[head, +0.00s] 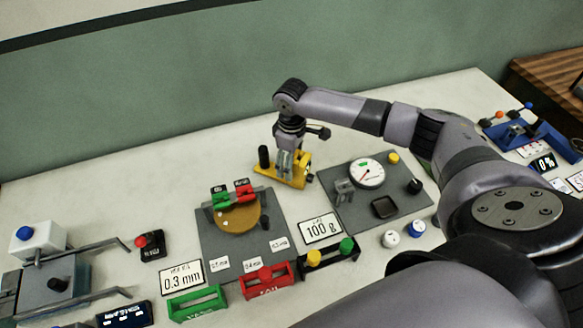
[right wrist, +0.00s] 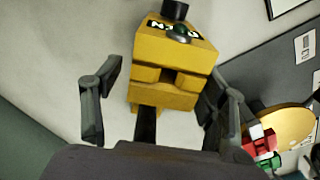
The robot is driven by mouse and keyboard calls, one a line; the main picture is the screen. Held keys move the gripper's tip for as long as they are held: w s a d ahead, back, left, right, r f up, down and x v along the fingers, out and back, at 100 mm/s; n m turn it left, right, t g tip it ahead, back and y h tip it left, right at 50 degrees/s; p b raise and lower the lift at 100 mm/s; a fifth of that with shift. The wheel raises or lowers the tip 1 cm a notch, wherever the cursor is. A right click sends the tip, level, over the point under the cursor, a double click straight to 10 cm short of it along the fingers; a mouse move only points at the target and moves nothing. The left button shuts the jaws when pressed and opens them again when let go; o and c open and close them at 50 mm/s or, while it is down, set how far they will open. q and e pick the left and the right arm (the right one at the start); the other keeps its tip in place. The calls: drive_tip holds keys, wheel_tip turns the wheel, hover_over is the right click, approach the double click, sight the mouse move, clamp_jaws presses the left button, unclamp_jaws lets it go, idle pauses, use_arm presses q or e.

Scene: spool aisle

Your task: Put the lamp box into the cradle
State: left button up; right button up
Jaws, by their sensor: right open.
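My right gripper (head: 287,165) points down over a yellow block (head: 299,172) near the back of the white bench. In the right wrist view the yellow block (right wrist: 172,75) has a dark label, a green dome and a black knob on top. The open fingers of my gripper (right wrist: 155,110) stand on either side of it, with a gap at the left finger; contact at the right finger is unclear. I cannot tell for sure whether this block is the lamp box. No cradle can be identified with certainty. My left gripper is not in view.
A grey plate with a tan disc (head: 241,214) and a grey plate with a dial (head: 367,173) lie close in front. Green (head: 197,304), red (head: 268,281) and black (head: 330,262) trays line the front. A white box with a blue knob (head: 37,238) stands left.

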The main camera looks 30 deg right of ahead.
drive_tip(key=shift+f, duration=0.55)
drive_tip(key=shift+r, duration=0.1)
clamp_jaws()
idle(0.4)
